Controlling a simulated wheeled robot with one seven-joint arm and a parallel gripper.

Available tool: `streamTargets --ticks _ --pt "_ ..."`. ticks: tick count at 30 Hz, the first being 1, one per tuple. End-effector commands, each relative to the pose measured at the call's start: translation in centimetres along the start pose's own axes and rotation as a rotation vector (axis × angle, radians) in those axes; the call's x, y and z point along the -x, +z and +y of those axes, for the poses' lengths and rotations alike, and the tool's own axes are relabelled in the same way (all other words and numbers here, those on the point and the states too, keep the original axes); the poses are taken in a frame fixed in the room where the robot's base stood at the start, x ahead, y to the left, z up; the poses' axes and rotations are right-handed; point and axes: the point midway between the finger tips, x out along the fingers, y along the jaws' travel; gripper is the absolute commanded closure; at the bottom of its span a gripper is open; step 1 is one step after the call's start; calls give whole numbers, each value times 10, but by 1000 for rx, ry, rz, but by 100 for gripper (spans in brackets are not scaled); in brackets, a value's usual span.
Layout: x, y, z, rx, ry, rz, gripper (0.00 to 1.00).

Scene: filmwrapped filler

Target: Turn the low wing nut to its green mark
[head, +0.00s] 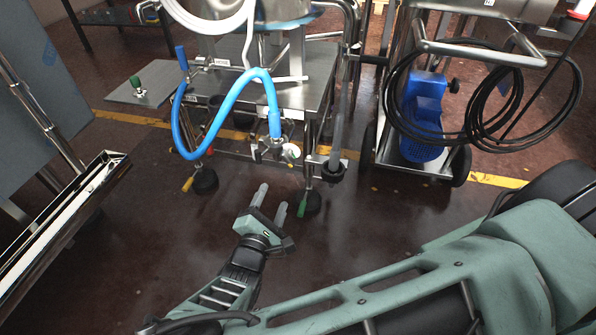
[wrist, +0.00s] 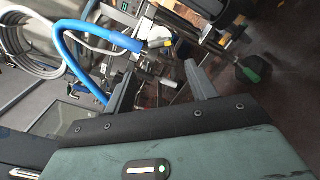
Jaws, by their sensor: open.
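My gripper (head: 271,198) is open and empty, with its two fingers apart, in front of the steel machine's lower frame. In the wrist view its fingers (wrist: 160,72) reach up towards a cluster of metal fittings (wrist: 150,65). In the head view these fittings (head: 262,148) sit below the lower end of the blue hose, above and apart from the fingertips. A small round white piece (head: 292,151) is beside them. The low wing nut is too small to pick out surely among the fittings, and I cannot make out its green mark.
A blue hose (head: 228,85) loops over the machine's steel table (head: 315,92). A cart with a blue motor (head: 424,110) stands right.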

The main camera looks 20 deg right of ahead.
Motion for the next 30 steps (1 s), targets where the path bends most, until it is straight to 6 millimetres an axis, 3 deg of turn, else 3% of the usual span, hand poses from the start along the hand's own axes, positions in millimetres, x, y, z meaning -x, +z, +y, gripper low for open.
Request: streamTargets --ticks 5,21,30 --pt "-16 0 0 -18 3 -4 44" --pt "-124 0 -2 -14 1 -5 44" --pt "-167 0 0 -15 1 -3 44"
